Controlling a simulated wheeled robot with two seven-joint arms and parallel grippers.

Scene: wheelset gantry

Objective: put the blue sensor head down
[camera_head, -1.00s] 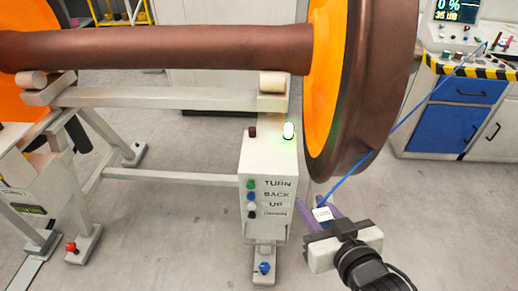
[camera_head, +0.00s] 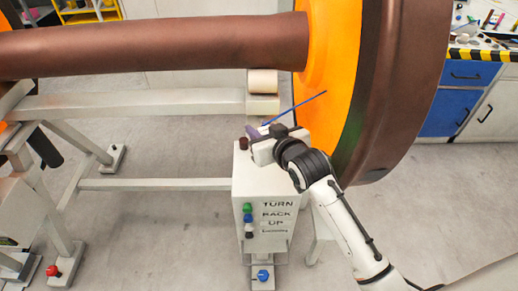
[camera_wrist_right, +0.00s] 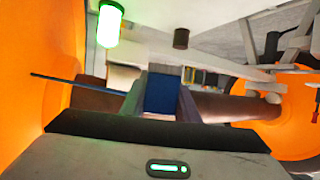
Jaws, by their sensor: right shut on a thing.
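The blue sensor head (camera_wrist_right: 162,93) shows in the right wrist view as a blue block between the two fingers of my right gripper (camera_wrist_right: 160,100). In the head view my right gripper (camera_head: 256,133) is over the top of the white control box (camera_head: 262,183), close to its dark red knob (camera_head: 243,143). The head is mostly hidden there by the gripper. A thin blue rod or cable (camera_head: 297,106) runs from the gripper up to the right, across the orange wheel face. Whether the head touches anything below cannot be told. My left gripper is not in view.
The orange and brown wheel (camera_head: 385,90) stands right beside the gripper, with its axle (camera_head: 150,45) behind. A green lit lamp (camera_wrist_right: 109,22) and the dark knob (camera_wrist_right: 181,38) show close by in the wrist view. A roller (camera_head: 262,82) is behind the box.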

